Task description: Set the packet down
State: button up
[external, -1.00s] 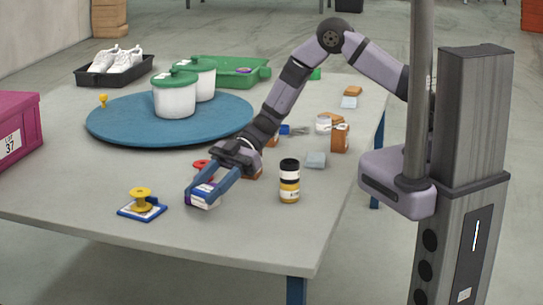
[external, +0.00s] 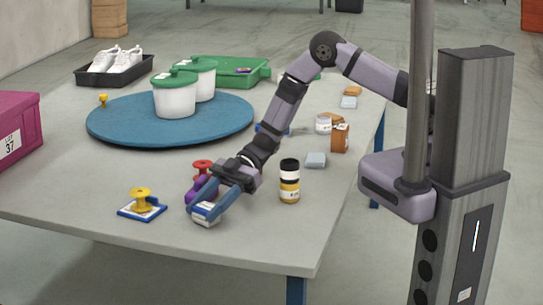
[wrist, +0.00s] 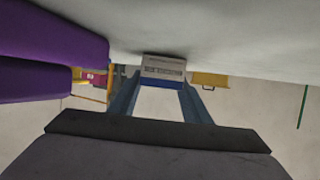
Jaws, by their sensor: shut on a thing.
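The packet, pale with printed lines on its side, is at my fingertips in the wrist view (wrist: 163,67). In the external view it shows as a white and blue shape (external: 205,216) low over the table's front part. My gripper (external: 208,208) is shut on it, its two blue fingers on either side. In the wrist view a dark shadow lies beside the packet on the table surface. I cannot tell whether the packet touches the table. Part of the packet is hidden by the fingers.
A purple object (external: 198,190) lies just left of my gripper, with a red spool (external: 202,168) behind. A yellow spool (external: 141,199) on a blue-edged pad stands further left. A dark-capped jar (external: 289,181) stands to the right. The front table is otherwise bare.

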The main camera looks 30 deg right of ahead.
aim_at(205, 207)
jog(key=shift+f, duration=0.15)
jog(key=o, duration=1.1)
jog(key=shift+r, duration=0.3)
jog(key=v, duration=0.4)
jog(key=shift+w+d+p, duration=0.15)
jog(key=shift+p, duration=0.15)
notch_tip(205, 207, up, 7)
jog(key=p, duration=0.1)
jog(key=shift+d, duration=0.25)
jog(key=shift+r, duration=0.1)
